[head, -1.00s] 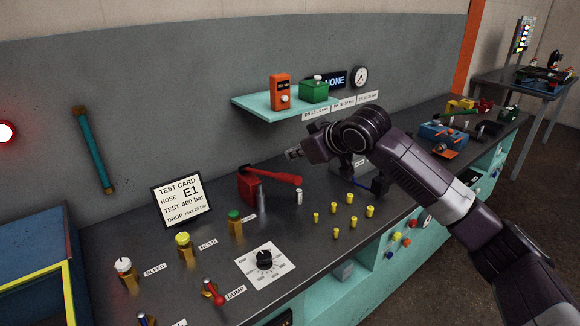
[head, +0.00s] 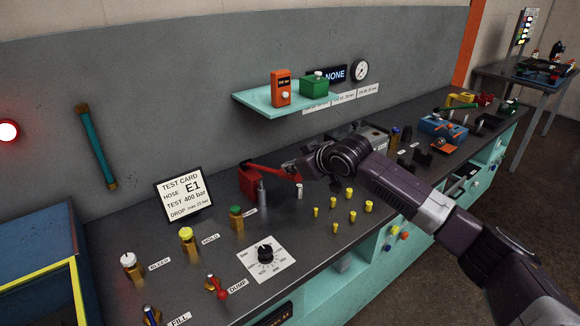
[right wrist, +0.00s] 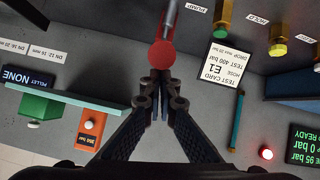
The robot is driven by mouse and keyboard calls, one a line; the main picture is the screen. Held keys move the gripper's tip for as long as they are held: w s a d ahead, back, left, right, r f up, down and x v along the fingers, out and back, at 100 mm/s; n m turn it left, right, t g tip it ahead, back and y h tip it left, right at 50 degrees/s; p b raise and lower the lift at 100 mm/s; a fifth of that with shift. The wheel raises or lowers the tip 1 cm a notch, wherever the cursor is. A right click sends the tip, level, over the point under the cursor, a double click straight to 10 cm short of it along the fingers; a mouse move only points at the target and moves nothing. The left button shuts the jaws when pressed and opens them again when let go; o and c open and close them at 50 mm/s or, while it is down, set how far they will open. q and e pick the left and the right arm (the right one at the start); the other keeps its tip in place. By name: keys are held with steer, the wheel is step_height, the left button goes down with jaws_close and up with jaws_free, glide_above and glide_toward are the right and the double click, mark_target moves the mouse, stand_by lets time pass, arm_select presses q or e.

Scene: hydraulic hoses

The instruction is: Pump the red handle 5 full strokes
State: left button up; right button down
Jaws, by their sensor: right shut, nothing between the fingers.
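The red handle (head: 272,172) runs from the red pump block (head: 248,183) on the bench toward the right, sloping slightly down. My right gripper (head: 290,168) is at the handle's free end in the head view. In the right wrist view my right gripper's fingers (right wrist: 160,80) are shut and empty. Their tips are right at the round red end (right wrist: 161,54) of the handle; I cannot tell whether they touch it. A grey rod (right wrist: 170,18) shows beyond the red end. My left gripper is out of view.
The test card (head: 184,196) stands left of the pump. Several valve knobs and a pressure dial (head: 265,253) are in front. Small yellow fittings (head: 351,216) stand to the right. A shelf (head: 285,102) with an orange and a green device hangs behind.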

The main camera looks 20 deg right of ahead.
steer(key=shift+s+d+f+t+y+b, duration=0.2)
steer(key=shift+s+f+t+b, duration=0.35)
steer(key=shift+f+b, duration=1.8)
steer(key=shift+s+d+f+t+y+b, duration=0.2)
steer(key=shift+s+f+t+b, duration=0.35)
steer(key=shift+f+b, duration=1.8)
steer(key=shift+s+d+f+t+y+b, duration=0.2)
steer(key=shift+s+f+b, duration=0.75)
steer(key=shift+f, duration=2.55)
steer(key=shift+w, duration=0.25)
steer(key=shift+r, duration=0.1)
step_height(320, 180, up, 6)
steer(key=p, duration=0.5)
steer(key=s+d+b, duration=0.2)
steer(key=s+b, duration=0.1)
steer(key=s, duration=0.6)
steer(key=shift+s+d+r+t, duration=0.15)
steer(key=shift+s+r+t, duration=0.15)
steer(key=shift+s+r, duration=0.1)
